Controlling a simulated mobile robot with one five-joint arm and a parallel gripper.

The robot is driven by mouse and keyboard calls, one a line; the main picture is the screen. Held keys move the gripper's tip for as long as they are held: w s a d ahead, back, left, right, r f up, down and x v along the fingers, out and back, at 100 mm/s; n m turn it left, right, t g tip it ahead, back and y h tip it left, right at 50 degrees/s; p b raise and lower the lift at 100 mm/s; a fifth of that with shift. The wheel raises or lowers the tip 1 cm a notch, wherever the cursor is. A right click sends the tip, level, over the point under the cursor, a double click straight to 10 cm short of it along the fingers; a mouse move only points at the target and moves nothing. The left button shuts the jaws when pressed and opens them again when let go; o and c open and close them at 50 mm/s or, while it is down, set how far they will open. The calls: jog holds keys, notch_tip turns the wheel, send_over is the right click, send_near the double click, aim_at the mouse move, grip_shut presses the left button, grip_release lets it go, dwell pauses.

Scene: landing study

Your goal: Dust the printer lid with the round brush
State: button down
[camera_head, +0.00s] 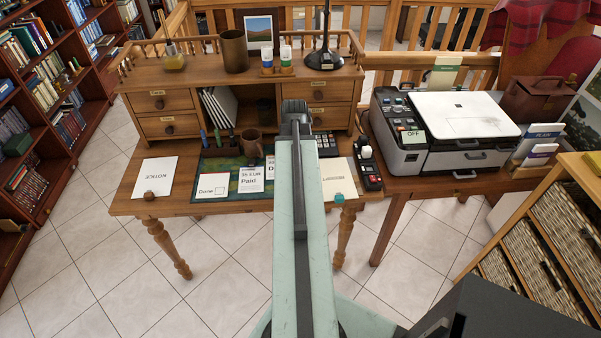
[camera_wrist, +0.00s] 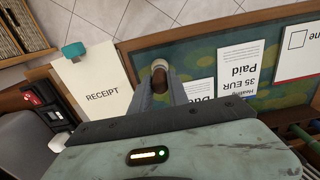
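The printer (camera_head: 440,130) stands on the right-hand table, its white lid (camera_head: 462,108) shut, with a greyish dusty patch near the lid's right front. In the wrist view my gripper (camera_wrist: 160,76) points down over the desk's front part. Its fingers are close on both sides of a small brown piece with a pale round end, which looks like the round brush (camera_wrist: 159,67). Most of the brush is hidden by the fingers. In the head view my arm hides the fingertips and the brush.
A wicker drawer cabinet (camera_head: 545,240) stands front right.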

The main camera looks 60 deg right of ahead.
jog(key=shift+s+r+p, duration=0.1)
jog(key=shift+r+p, duration=3)
jog(key=shift+f, duration=0.1)
